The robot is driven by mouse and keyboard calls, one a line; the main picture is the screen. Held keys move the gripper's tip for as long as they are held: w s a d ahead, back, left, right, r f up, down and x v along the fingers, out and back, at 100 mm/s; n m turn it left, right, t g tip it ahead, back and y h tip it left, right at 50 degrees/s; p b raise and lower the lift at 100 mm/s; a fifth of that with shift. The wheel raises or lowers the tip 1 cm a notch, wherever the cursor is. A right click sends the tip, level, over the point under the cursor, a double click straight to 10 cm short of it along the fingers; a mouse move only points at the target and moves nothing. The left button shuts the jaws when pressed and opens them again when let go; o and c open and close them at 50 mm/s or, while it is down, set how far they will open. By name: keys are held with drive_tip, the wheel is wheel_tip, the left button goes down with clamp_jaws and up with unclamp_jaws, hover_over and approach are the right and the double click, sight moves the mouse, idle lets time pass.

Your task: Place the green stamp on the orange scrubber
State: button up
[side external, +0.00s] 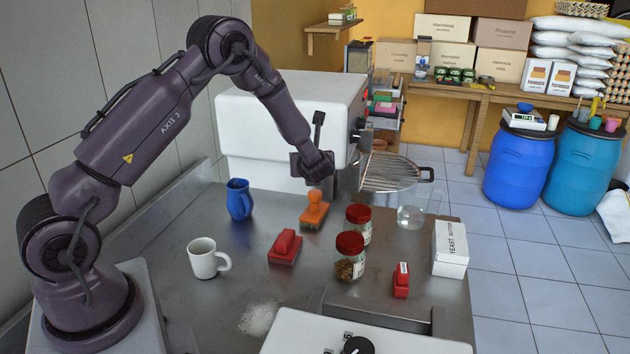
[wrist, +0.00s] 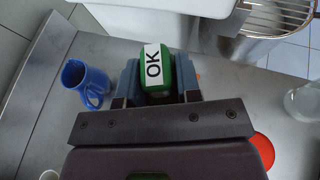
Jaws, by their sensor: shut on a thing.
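In the wrist view a green stamp (wrist: 156,74) with a white "OK" label sits between the two fingers of my gripper (wrist: 156,88), which is shut on it. In the side view my gripper (side external: 313,167) hangs above the orange scrubber (side external: 314,213), with a gap between them; the stamp cannot be made out there. The scrubber lies bristles down on the steel table, its rounded knob pointing up. In the wrist view it is mostly hidden behind the gripper and stamp, with only a sliver of orange at the right finger.
A blue jug (side external: 239,199), white mug (side external: 207,259), red brush-like block (side external: 285,246), jars with red lids (side external: 350,262), red stamp (side external: 401,281), white box (side external: 450,249) and glass jug (side external: 411,213) stand around. A white machine (side external: 275,125) is close behind.

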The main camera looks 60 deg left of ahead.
sight(315, 193)
drive_tip(key=w+f, duration=0.1)
drive_tip(key=w+a+f, duration=0.1)
drive_tip(key=shift+f, duration=0.3)
drive_tip(key=shift+w+a+f, duration=0.1)
drive_tip(key=shift+f, duration=0.8)
drive_tip(key=shift+w+a+f, duration=0.1)
drive_tip(key=shift+f, duration=0.8)
drive_tip(key=shift+f, duration=0.1)
drive_tip(key=o, duration=0.9)
